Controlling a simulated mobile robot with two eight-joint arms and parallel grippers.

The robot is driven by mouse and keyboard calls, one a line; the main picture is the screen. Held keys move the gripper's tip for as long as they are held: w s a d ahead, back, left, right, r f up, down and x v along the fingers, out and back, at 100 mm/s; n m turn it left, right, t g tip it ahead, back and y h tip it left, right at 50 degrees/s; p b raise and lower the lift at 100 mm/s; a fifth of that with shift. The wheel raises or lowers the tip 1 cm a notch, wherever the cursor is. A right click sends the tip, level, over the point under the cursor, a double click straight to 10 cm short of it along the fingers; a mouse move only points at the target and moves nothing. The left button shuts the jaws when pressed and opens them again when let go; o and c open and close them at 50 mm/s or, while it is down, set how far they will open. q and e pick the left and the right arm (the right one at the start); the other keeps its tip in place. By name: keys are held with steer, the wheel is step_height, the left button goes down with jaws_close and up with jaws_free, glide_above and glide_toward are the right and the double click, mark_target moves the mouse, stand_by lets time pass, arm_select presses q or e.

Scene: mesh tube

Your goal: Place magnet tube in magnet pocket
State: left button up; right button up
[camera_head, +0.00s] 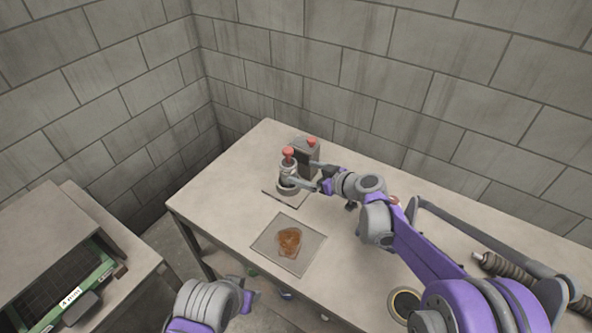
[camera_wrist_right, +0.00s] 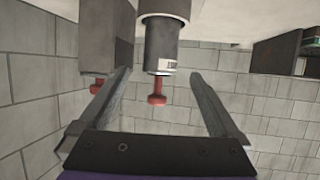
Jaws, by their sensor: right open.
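A grey cylindrical tube with a red knob on top (camera_head: 288,168) stands upright in a round base near the table's far left corner. The tube also shows upside down in the right wrist view (camera_wrist_right: 160,45), with a white label near its knob. My right gripper (camera_head: 297,175) is open, with one finger on each side of the tube; visible gaps separate them in the wrist view. A dark grey block (camera_head: 305,155) stands just behind the tube, with another red knob on it. I cannot tell which part is the magnet pocket. My left gripper (camera_head: 246,298) is low and empty, away from the tube.
A square plate with an orange-brown lump (camera_head: 289,241) lies on the table (camera_head: 225,205). A tape-like ring (camera_head: 404,303) and a ribbed dark rod (camera_head: 510,270) lie at right. A green-edged machine (camera_head: 65,300) stands at left. Block walls close the back.

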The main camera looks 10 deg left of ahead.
steer(key=shift+s+d+r, duration=0.15)
steer(key=shift+s+d, duration=0.05)
steer(key=shift+d, duration=0.15)
steer(key=s+d+f+m+h, duration=0.1)
steer(key=s+d+m+h, duration=0.2)
steer(key=s+d, duration=0.6)
steer(key=s+d+f+m+g+h, duration=0.1)
steer(key=s+d+m+h, duration=0.3)
steer(key=s+d, duration=0.5)
steer(key=s+d+f+m+h, duration=0.2)
steer(key=s+d+m+h, duration=0.2)
steer(key=s+d, duration=0.5)
steer(key=shift+s+d+f+m+g, duration=0.1)
steer(key=shift+s+d+m+g, duration=0.05)
steer(key=shift+s, duration=1.1)
steer(key=shift+s+d+r+m+g, duration=0.1)
steer(key=shift+s, duration=1.2)
steer(key=shift+s+d+f+m+g, duration=0.1)
steer(key=shift+s+d+m+g, duration=0.05)
steer(key=shift+s, duration=1.1)
